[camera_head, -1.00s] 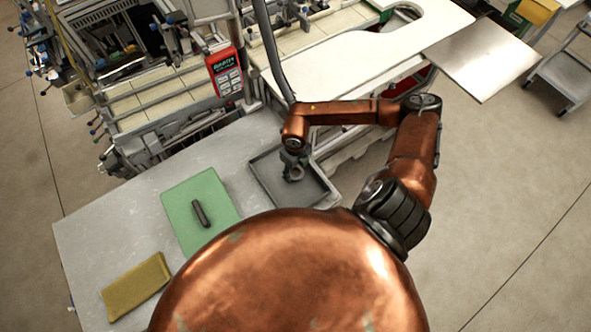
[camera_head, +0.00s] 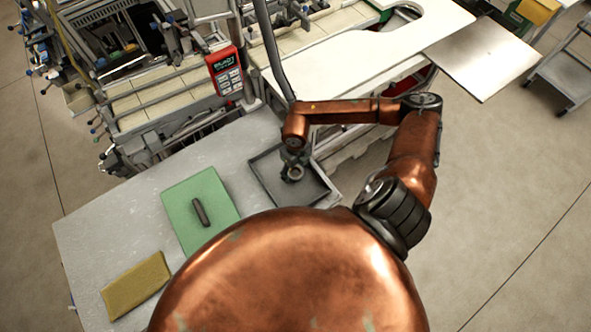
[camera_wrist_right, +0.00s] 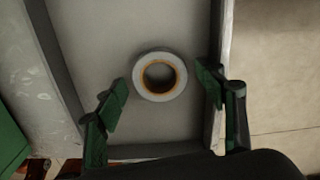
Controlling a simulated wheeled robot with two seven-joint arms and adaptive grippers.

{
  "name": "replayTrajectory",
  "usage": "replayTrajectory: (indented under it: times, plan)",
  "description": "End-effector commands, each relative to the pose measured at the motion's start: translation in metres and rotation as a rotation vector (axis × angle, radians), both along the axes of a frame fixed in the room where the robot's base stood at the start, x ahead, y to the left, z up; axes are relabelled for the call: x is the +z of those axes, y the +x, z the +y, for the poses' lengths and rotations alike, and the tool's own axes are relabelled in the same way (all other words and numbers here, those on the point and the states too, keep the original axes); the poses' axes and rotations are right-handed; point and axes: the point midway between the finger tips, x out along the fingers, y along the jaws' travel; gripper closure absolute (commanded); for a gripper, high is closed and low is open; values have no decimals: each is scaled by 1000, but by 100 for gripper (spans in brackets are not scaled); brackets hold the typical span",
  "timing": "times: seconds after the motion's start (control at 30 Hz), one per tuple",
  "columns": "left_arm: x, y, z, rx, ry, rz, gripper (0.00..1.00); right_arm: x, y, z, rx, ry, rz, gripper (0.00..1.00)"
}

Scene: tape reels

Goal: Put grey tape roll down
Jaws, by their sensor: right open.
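The grey tape roll (camera_wrist_right: 141,88) lies flat in the grey tray (camera_wrist_right: 132,31), with an orange-yellow inner ring showing in the right wrist view. In the head view the roll (camera_head: 294,174) shows small below my right gripper, partly covered by it. My right gripper (camera_wrist_right: 166,98) is open, with one green finger on each side of the roll and gaps to it. The tray (camera_head: 318,187) also shows in the head view, at the right end of the grey table. My left gripper is not in view.
A green mat (camera_head: 222,205) with a dark cylindrical object (camera_head: 200,212) on it lies left of the tray. A yellow-brown pad (camera_head: 136,285) lies at the table's near left. The grey table (camera_head: 110,222) is bare around them. A machine with a red control box (camera_head: 225,73) stands behind.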

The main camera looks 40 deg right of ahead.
Motion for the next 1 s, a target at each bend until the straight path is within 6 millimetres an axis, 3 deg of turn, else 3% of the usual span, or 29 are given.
replayTrajectory:
  times: [0.53, 0.7, 1.0]
  plan:
    - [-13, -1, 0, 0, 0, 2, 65, 102, 1, 0, 0, -1, -4, 36]
    - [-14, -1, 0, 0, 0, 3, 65, 116, 1, 0, 1, 0, -2, 36]
    - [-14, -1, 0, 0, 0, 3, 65, 119, 1, 0, 1, 0, -2, 36]
